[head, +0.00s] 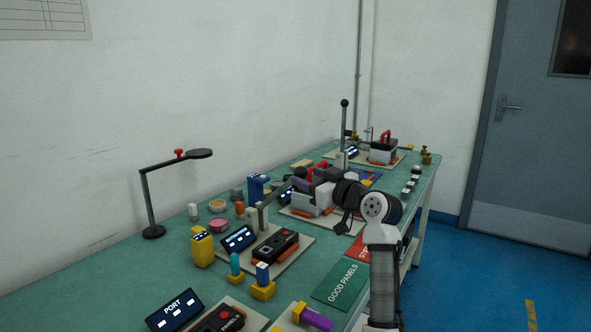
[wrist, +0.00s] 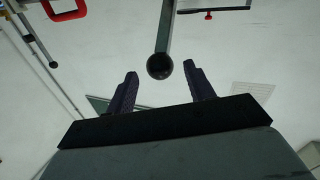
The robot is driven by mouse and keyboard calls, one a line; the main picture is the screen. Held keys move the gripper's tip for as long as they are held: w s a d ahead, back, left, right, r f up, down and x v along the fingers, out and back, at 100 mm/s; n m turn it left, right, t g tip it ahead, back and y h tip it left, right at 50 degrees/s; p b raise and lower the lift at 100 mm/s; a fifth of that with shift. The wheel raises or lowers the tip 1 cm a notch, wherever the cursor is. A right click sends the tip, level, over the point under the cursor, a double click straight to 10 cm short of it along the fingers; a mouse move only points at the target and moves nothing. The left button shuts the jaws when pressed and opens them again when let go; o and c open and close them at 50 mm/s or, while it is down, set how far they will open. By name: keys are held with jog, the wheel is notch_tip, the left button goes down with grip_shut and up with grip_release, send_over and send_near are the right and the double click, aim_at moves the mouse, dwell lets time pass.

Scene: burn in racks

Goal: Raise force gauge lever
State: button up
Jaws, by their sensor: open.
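A lever bar (head: 278,194) slopes up to the right from a pale post (head: 258,217) on the middle station; its far end is hidden near my gripper. In the wrist view a dark ball knob (wrist: 159,66) on a grey rod (wrist: 166,25) lies just beyond my fingertips, in line with the gap. My gripper (wrist: 159,78) is open, with a dark finger on either side and nothing gripped. In the head view my gripper (head: 302,183) is low over the bench by the bar's end. A second lever (head: 344,125) with a black ball stands upright farther back.
The green bench (head: 110,285) is crowded. A black lamp (head: 149,195) stands at left. A yellow block (head: 202,248), a display (head: 238,238) and a black panel box (head: 276,246) are near the lever. A GOOD PANELS mat (head: 340,286) lies at the front edge.

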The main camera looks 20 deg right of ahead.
aim_at(296, 171)
jog(key=x, duration=0.6)
jog(key=shift+p, duration=0.4)
jog(key=shift+c, duration=0.4)
jog(key=shift+a, duration=0.1)
grip_shut()
